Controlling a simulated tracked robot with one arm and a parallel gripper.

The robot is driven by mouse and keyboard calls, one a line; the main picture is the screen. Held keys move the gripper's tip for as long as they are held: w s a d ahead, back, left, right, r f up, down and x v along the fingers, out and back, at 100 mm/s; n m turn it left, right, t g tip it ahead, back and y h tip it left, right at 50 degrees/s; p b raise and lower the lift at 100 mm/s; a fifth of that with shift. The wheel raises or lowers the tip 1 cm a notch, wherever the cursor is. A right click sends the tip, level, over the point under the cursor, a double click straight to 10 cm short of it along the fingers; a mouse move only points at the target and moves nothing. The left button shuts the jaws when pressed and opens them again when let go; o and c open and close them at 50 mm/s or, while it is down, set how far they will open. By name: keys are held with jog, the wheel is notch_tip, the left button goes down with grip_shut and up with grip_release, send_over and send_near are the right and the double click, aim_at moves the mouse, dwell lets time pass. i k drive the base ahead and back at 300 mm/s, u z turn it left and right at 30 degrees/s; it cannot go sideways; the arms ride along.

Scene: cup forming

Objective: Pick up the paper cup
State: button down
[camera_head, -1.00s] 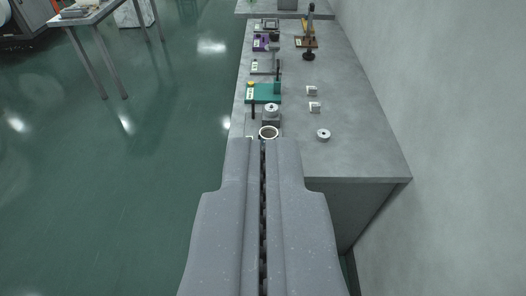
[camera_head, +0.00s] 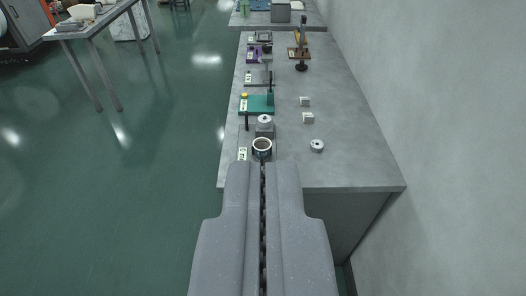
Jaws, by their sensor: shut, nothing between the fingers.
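My gripper (camera_head: 264,164) reaches up from the bottom of the picture. Its two long grey fingers are shut together with only a thin dark seam, and nothing is held.
A metal fixture with a round top (camera_head: 264,126) stands right behind the cup. A teal fixture (camera_head: 257,104) is farther back. A round metal piece (camera_head: 317,146) and small blocks (camera_head: 307,118) lie to the right. A wall bounds the right side.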

aim_at(261, 146)
jog(key=u, duration=0.05)
jog(key=i, duration=0.95)
jog(key=z, duration=0.6)
